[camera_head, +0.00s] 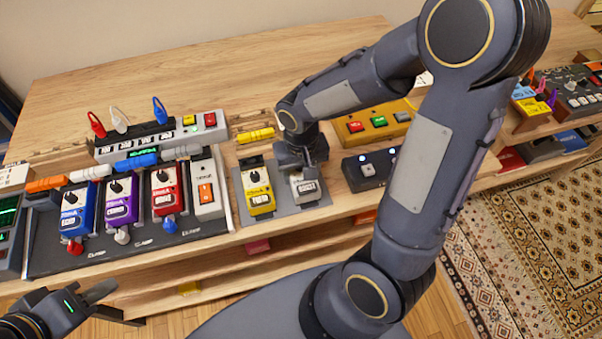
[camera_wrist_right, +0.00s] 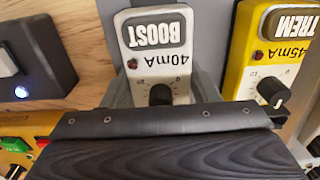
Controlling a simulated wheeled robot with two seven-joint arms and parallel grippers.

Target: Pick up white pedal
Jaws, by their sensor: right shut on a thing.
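The white pedal (camera_head: 305,188) sits on a grey board on the wooden table in the head view, right of a yellow pedal (camera_head: 259,190). In the right wrist view the white pedal (camera_wrist_right: 155,60) shows a "BOOST" label, "40mA" and a black knob. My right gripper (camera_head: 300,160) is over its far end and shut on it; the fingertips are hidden. The pedal appears to be still at board level. My left gripper (camera_head: 95,298) is at the lower left, in front of the table and away from the pedals; its fingers show only in part.
The yellow pedal, marked "TREM" in the right wrist view (camera_wrist_right: 268,70), stands close beside. A dark box (camera_head: 368,168) with lit buttons is to the right. Blue (camera_head: 76,210), purple (camera_head: 120,204) and red (camera_head: 168,192) pedals stand on a black board at left.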

